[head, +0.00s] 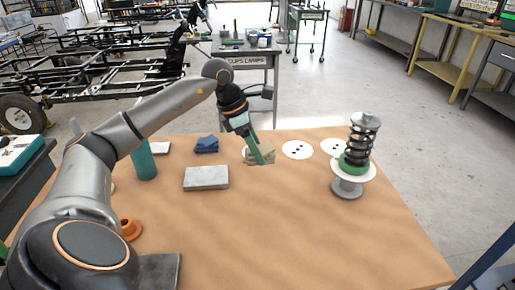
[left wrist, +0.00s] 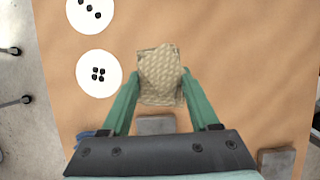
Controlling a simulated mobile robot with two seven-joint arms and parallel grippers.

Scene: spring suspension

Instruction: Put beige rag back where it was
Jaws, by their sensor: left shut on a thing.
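The beige rag (head: 262,157) is a folded, textured cloth over the tan table (head: 300,220). My left gripper (head: 262,150) is shut on the rag, its green fingers pointing down. In the left wrist view, the rag (left wrist: 160,72) sits between the two fingers (left wrist: 159,85), which touch its sides. I cannot tell whether the rag rests on the table or hangs just above it. A white edge shows beside the rag in the head view, mostly hidden. My right gripper is in neither view.
White dotted discs (head: 297,150) (head: 333,147) lie right of the rag. A spring assembly (head: 357,145) stands on the right. A blue cloth (head: 206,145), a grey block (head: 206,178), a green cylinder (head: 143,160) and an orange part (head: 130,229) lie left. The front centre is clear.

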